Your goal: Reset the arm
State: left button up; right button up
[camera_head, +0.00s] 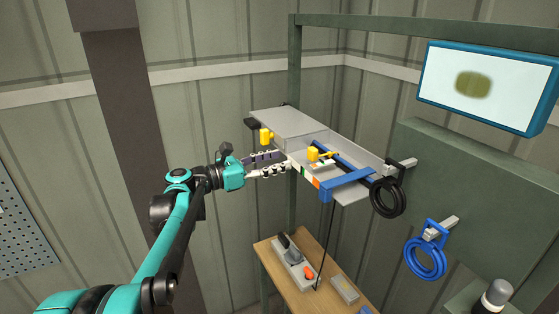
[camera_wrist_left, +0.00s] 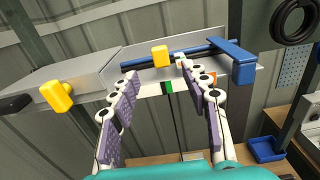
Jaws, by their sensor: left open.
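My left arm (camera_head: 180,215), teal and black, reaches in from the left in the head view. Its gripper (camera_head: 285,162) is open, with its two fingers apart at the front edge of a grey metal shelf unit (camera_head: 285,122). In the left wrist view the gripper (camera_wrist_left: 158,70) has nothing between its fingers. A yellow handle (camera_head: 313,154) on the unit shows beyond the fingertips, and also in the wrist view (camera_wrist_left: 160,56). I cannot tell whether a finger touches the unit. My right gripper is in neither view.
A second yellow handle (camera_head: 266,136) sticks out at the unit's left part. A blue bar (camera_head: 347,184) crosses its right end. Black (camera_head: 388,198) and blue (camera_head: 426,260) coils hang at right. A wooden table (camera_head: 271,262) stands below. Free room lies left of the unit.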

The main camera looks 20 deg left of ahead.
pick_arm(q)
jog(key=s+d+f+m+g+y+b, duration=0.1)
jog(key=s+d+f+m+g+b, duration=0.2)
jog(key=f+b, duration=0.5)
jog(key=s+d+f+m+g+y+b, duration=0.1)
jog(key=s+d+f+m+b, duration=0.4)
jog(key=f, duration=0.6)
jog(key=s+d+f+m+g+y+b, duration=0.1)
jog(key=s+d+f+m+y+b, duration=0.25)
jog(key=f, duration=0.65)
jog(key=s+f+m+y+b, duration=0.1)
jog(key=s+f+m+b, duration=0.3)
jog(key=f+b, duration=0.3)
jog(key=s+f+m+g+y+b, duration=0.1)
jog(key=s+f+m+b, duration=0.4)
jog(key=f, duration=1)
jog(key=s+f+m+g+y+b, duration=0.1)
jog(key=s+f+m+y+b, duration=0.2)
jog(key=f+m+b, duration=0.5)
notch_tip(320, 180, down, 4)
jog(key=shift+s+d+f+b, duration=0.1)
jog(key=shift+s+d+b, duration=0.25)
jog(key=shift+s, duration=0.5)
jog(key=shift+y, duration=0.25)
